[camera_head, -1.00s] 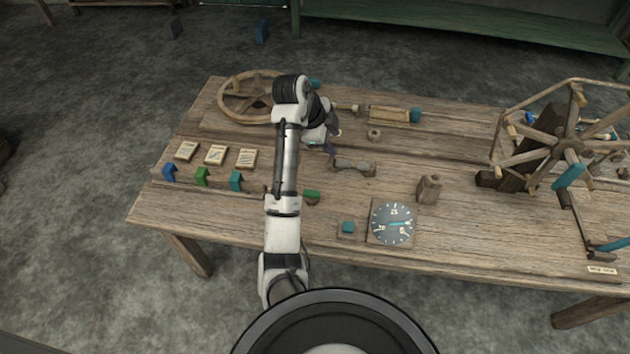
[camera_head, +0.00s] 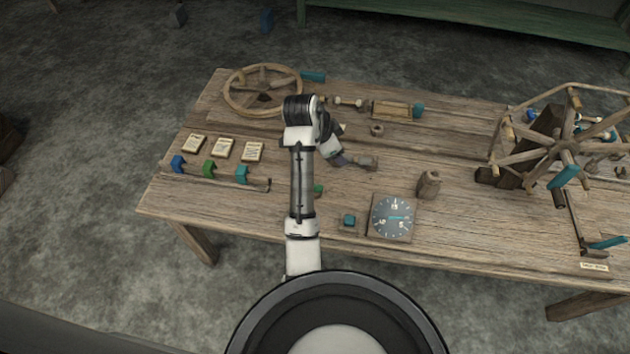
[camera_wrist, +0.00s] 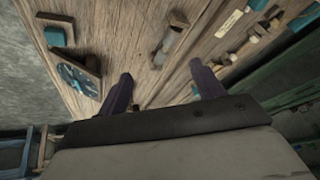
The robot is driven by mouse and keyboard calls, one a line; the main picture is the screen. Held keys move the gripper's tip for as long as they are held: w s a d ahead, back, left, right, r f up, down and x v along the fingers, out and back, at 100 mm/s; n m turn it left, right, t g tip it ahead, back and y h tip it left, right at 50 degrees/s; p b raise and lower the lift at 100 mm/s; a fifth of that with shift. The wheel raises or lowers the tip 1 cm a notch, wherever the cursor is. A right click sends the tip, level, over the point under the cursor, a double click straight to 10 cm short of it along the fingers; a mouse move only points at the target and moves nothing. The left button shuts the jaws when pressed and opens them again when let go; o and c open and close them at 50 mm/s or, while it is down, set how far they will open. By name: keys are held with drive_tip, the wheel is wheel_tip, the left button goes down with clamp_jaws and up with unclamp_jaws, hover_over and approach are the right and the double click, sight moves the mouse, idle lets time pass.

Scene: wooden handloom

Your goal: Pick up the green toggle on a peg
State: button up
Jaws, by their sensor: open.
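The green toggle (camera_head: 209,168) sits at the left front of the wooden table in the head view, between a blue toggle (camera_head: 178,163) and a teal toggle (camera_head: 242,174). Its peg is too small to make out. It does not show in the wrist view. My gripper (camera_wrist: 161,75) is open, with nothing between its two dark fingers. In the head view my gripper (camera_head: 346,160) is over the middle of the table, well to the right of the green toggle and beside a small wooden piece (camera_head: 366,164).
Paper cards (camera_head: 222,149) lie behind the toggles. A spoked wheel (camera_head: 262,90) lies at the back left. A dial (camera_head: 392,216), a teal-topped block (camera_head: 349,220) and a wooden block (camera_head: 428,184) stand front centre. Another green piece (camera_head: 318,190) is partly behind my arm. A winder (camera_head: 562,150) stands right.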

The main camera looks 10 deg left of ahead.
drive_tip(key=s+a+n+y+p, duration=0.3)
drive_tip(key=s+a+n+p, duration=0.1)
drive_tip(key=s+n, duration=0.65)
drive_tip(key=shift+n, duration=0.35)
drive_tip(key=x, duration=0.5)
drive_tip(key=p+x, duration=0.1)
drive_tip(key=x, duration=0.2)
drive_tip(key=shift+w+a, duration=0.35)
drive_tip(key=shift+p+x, duration=0.6)
drive_tip(key=shift+x, duration=1.95)
drive_tip(key=shift+d, duration=0.2)
drive_tip(key=c, duration=1)
